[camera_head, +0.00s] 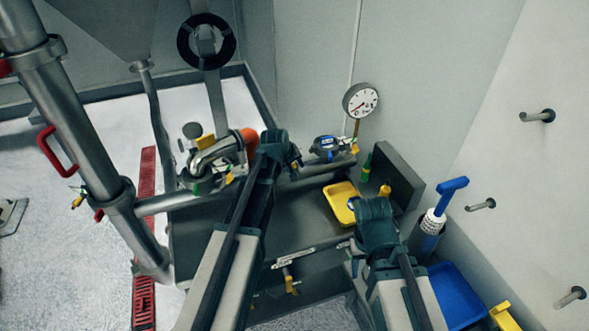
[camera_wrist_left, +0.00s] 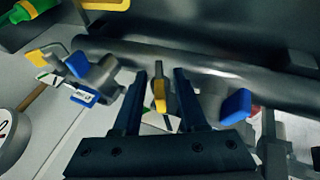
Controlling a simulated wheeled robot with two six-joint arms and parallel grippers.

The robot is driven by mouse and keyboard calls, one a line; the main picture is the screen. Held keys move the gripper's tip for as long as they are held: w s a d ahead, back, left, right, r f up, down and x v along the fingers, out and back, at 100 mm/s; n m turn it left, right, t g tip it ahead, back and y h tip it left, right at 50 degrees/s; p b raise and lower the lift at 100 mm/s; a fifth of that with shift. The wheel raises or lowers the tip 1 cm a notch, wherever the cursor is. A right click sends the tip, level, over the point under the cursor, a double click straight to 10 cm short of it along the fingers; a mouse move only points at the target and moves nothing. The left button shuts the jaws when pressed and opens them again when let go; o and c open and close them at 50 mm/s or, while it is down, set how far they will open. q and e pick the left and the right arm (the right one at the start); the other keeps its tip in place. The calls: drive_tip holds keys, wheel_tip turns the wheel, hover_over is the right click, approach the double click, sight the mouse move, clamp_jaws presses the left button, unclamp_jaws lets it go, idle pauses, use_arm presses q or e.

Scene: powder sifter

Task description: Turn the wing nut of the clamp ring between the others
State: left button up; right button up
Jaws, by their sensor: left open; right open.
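A dark horizontal pipe (camera_wrist_left: 220,62) crosses the left wrist view. A grey clamp ring with a yellow wing nut (camera_wrist_left: 159,96) sits in its middle. A grey clamp ring (camera_wrist_left: 103,76) with blue parts is to its left, and a blue wing piece (camera_wrist_left: 236,106) is to its right. My left gripper (camera_wrist_left: 160,78) is open, its two fingers on either side of the yellow wing nut; contact cannot be told. In the head view my left gripper (camera_head: 291,161) is at the pipe, mostly hidden by its own wrist. My right gripper (camera_head: 351,242) is low over the bench, away from the pipe.
A pressure gauge (camera_head: 360,100) stands behind the pipe. A yellow tray (camera_head: 341,203) is on the dark bench between my arms. A bent steel pipe (camera_head: 214,152) is left of my left gripper. A blue bin (camera_head: 455,295) and wall pegs (camera_head: 537,116) are at the right.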

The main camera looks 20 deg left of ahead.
use_arm(q)
drive_tip(key=shift+c, duration=0.3)
clamp_jaws()
